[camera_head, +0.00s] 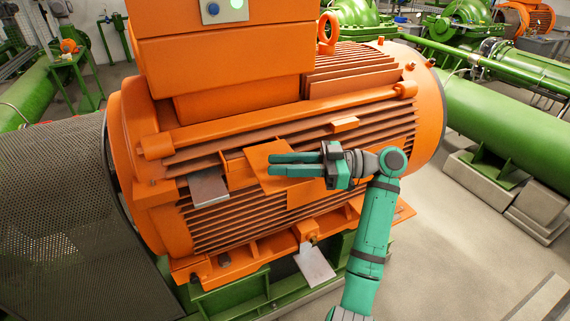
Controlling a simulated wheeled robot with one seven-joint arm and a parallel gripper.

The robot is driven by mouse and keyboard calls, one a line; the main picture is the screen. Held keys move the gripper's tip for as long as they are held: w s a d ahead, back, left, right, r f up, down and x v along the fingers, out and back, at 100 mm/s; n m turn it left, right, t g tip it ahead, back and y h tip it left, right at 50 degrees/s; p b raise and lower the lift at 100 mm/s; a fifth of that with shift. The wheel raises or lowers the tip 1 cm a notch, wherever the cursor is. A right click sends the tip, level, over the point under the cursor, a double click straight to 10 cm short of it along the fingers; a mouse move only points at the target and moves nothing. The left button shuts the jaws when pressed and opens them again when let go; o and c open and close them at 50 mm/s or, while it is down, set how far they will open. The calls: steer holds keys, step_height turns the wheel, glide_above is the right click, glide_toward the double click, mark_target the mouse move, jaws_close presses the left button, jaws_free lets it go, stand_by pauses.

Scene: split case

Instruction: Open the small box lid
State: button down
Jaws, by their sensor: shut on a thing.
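The small box (238,172) is orange and sits on the ribbed side of the large orange motor. Its lid (263,149) is a flat orange plate at the box's right side, standing at an angle to the motor. My gripper (268,164) is green and reaches in from the right, with its two fingers pointing left. The fingers are closed on the lid, one above the other in the picture. They cover part of the lid, and the inside of the box is hard to make out.
A large orange box (225,60) with a blue button and a lit green lamp stands above. Grey metal plates (209,187) stick out left of and below (315,265) the small box. A perforated dark guard (60,200) is at the left. Bare floor (450,250) lies at the right.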

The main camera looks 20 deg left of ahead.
steer(key=c, duration=1.5)
jaws_free()
steer(key=shift+c, duration=0.2)
steer(key=v, duration=1)
steer(key=shift+d, duration=0.35)
steer(key=shift+w, duration=0.1)
steer(key=shift+w, duration=0.1)
